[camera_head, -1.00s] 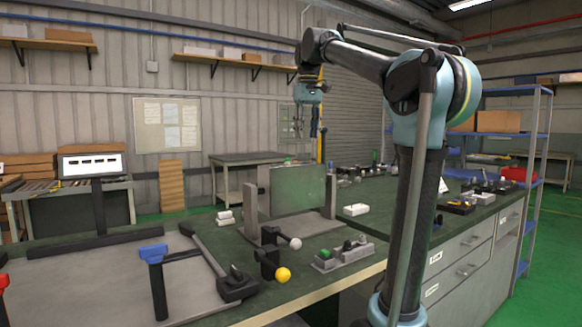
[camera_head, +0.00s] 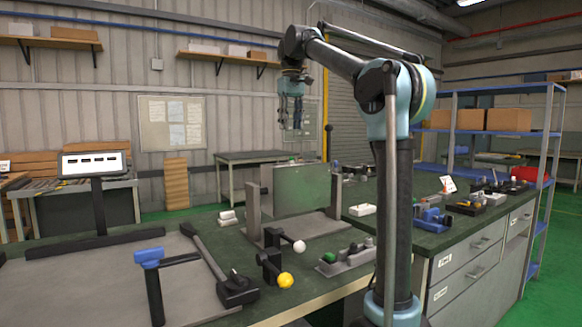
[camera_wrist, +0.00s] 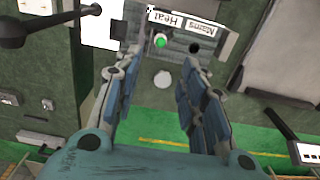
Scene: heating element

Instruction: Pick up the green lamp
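The green lamp (camera_wrist: 160,41) shows in the wrist view as a small round green cap on a grey panel with upside-down "Heat" and "Mains" labels. A black knob (camera_wrist: 194,47) is to its right. My gripper (camera_wrist: 166,60) is open and empty, with one finger on each side of the picture and the lamp just beyond the fingertips. In the head view my gripper (camera_head: 291,125) hangs high above the bench. A grey box (camera_head: 347,258) on the bench there carries a green cap (camera_head: 329,257), which may be the same lamp.
In the head view, a yellow knob (camera_head: 285,281) and a white knob (camera_head: 299,246) stand near the box. A greenish upright plate (camera_head: 302,190) stands behind. A blue-topped lever (camera_head: 149,257) is at left.

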